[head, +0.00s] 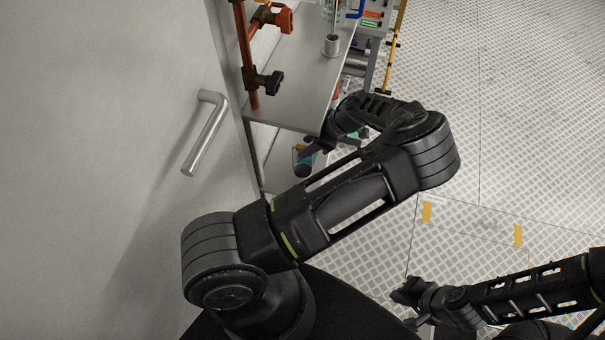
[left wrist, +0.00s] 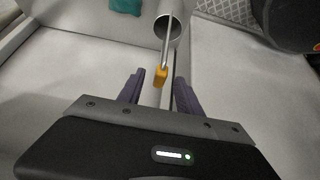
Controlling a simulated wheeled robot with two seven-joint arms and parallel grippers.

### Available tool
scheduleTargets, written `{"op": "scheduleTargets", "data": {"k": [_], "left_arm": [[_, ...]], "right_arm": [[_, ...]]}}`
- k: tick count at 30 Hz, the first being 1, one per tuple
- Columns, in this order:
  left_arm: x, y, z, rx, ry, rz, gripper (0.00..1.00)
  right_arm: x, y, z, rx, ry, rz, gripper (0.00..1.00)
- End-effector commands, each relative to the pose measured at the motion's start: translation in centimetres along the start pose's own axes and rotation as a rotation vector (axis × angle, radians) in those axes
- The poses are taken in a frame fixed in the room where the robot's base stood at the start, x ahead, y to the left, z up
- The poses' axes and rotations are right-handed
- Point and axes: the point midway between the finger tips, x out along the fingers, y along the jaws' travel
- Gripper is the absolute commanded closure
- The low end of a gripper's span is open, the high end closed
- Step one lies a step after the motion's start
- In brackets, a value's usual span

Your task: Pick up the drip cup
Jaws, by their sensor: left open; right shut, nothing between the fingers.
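A small grey metal cup (head: 331,46) stands on the upper shelf in the head view, with a thin rod rising from it. In the left wrist view a metal cup (left wrist: 168,28) shows its round opening beyond the fingers. A thin rod with an orange tip (left wrist: 160,76) reaches from it towards my left gripper (left wrist: 158,84). I cannot tell whether both views show the same cup. My left gripper is open, and no cup is between its purple-grey fingers. In the head view it is largely hidden beside the shelf. My right gripper (head: 399,294) is shut and empty, low over the floor.
The metal shelf (head: 288,98) has an orange-brown post and clamps (head: 272,18) at its left. A door handle (head: 206,135) sticks out of the wall at left. A teal object (left wrist: 125,5) lies beyond the left fingers. The patterned floor (head: 510,150) at right is clear.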

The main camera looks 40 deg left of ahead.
Motion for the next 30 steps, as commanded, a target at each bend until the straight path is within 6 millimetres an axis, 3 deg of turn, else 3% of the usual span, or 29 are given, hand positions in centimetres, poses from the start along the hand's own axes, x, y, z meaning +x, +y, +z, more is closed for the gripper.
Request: {"op": "scheduleTargets", "data": {"k": [7,25,30], "left_arm": [[2.9,0.0,-0.2,0.001,0.001,-0.001,0.58],[3.0,0.0,0.0,0.0,0.0,0.0,0.58],[3.0,0.0,0.0,0.0,0.0,0.0,0.71]], "right_arm": [[-0.9,-0.4,0.0,0.0,-0.001,0.0,1.0],[-0.8,-0.3,0.0,0.0,-0.001,0.0,1.0],[-0.8,-0.3,0.0,0.0,-0.001,0.0,1.0]]}}
